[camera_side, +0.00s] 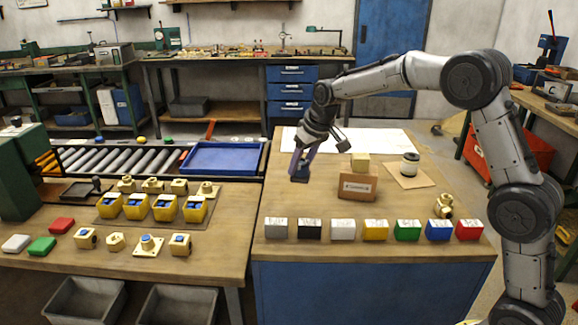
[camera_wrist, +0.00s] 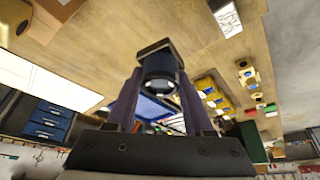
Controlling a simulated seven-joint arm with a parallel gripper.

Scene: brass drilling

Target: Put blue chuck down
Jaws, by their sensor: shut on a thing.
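My gripper (camera_side: 301,164) is shut on the blue chuck (camera_side: 300,178), which hangs from the fingertips near the left edge of the right-hand bench. In the wrist view the chuck (camera_wrist: 160,66) is a dark blue-black round piece with a squarish dark end, gripped between the two purple-grey fingers of my gripper (camera_wrist: 158,85). The chuck seems to be above the wooden bench top (camera_side: 285,203). I cannot tell its exact height, or whether it touches the top.
A labelled brown box (camera_side: 357,187), a tan block (camera_side: 360,162) and a jar (camera_side: 410,163) stand right of the gripper. Several coloured blocks (camera_side: 375,230) line the front edge. A blue tray (camera_side: 222,158) is to the left. Bare wood lies in front of the chuck.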

